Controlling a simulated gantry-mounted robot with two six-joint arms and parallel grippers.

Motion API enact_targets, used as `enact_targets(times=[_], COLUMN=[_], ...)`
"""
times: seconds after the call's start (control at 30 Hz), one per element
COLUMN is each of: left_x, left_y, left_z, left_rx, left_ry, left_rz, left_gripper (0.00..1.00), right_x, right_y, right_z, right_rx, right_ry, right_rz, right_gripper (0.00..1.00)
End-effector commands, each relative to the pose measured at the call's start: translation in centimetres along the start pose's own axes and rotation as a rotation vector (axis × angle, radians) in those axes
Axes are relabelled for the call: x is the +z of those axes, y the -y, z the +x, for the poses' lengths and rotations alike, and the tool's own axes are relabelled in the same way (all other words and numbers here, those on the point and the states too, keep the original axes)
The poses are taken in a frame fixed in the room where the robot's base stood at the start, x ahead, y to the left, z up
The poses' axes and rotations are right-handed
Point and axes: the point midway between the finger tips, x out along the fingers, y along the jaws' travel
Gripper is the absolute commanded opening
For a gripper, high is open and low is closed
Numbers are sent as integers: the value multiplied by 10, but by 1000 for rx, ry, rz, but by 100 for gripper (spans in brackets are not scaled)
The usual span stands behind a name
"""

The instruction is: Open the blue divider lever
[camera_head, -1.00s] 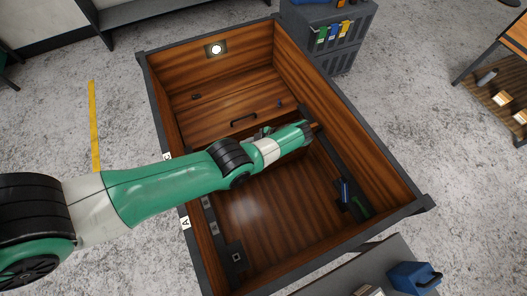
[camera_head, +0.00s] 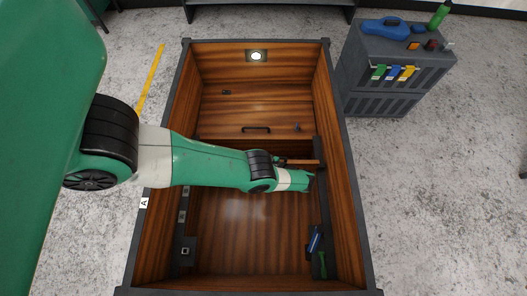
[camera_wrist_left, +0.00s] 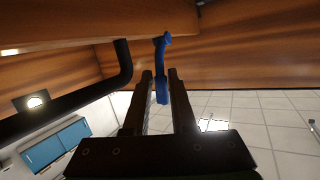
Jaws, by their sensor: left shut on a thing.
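In the left wrist view, a blue lever (camera_wrist_left: 162,72) hangs below a wooden panel edge, its lower part between the two fingers of my left gripper (camera_wrist_left: 160,76). The gripper is shut on it. In the head view, my left gripper (camera_head: 309,181) is inside the wooden box by the right wall, just below the end of a wooden divider (camera_head: 303,162). The held lever is hidden there by the gripper and arm. My right gripper is in neither view.
The wooden box (camera_head: 348,200) has dark rims. A blue handled piece (camera_head: 314,238) and a green one (camera_head: 321,264) lie near its right front corner. A black handle (camera_head: 256,129) is on the rear panel. A grey cabinet (camera_head: 392,75) stands right of the box.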

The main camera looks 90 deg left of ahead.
Motion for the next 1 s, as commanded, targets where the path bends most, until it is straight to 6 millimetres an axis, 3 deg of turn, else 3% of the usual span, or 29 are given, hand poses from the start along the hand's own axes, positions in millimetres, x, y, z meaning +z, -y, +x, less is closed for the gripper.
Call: enact_targets(times=[0.5, 0.53, 0.67, 1.0], left_x=[3, 3, 2, 0], left_y=[1, 1, 1, 2], left_z=[4, 4, 4, 2], left_rx=[2, 2, 2, -1], left_ry=[-3, -3, -4, -7], left_rz=[7, 7, 6, 5], left_gripper=[0, 29, 52, 52], right_x=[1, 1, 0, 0], right_y=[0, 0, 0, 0], right_z=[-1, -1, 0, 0], right_rx=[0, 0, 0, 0], right_ry=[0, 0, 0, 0], right_rz=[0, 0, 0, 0], right_gripper=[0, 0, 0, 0])
